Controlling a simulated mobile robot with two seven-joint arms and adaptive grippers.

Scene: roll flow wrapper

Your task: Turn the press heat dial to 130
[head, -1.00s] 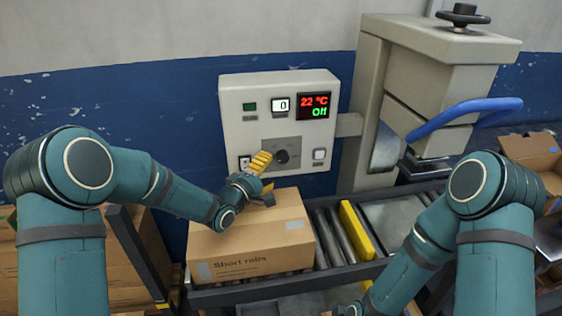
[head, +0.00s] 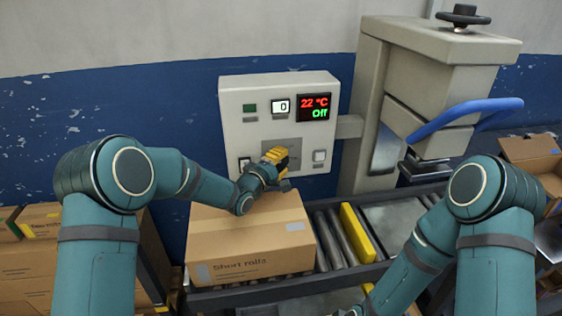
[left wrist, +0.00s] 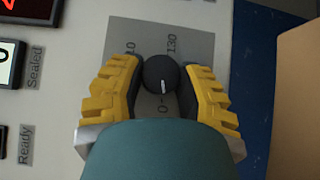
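The press heat dial (left wrist: 161,74) is a black round knob with a white pointer line on a grey plate (left wrist: 120,38). In the left wrist view its pointer aims at the 0 mark; a 130 mark stands at its upper right. My left gripper (left wrist: 161,85) is open, one yellow finger on each side of the dial, with small gaps. In the head view the left gripper (head: 277,160) covers the dial. The display (head: 314,107) reads 22 °C and Off. My right arm runs down to the bottom edge; its fingers do not show.
A carton marked Short rolls (head: 248,240) sits right under my left wrist. The press (head: 430,70) with a blue handle (head: 465,112) stands to the right.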

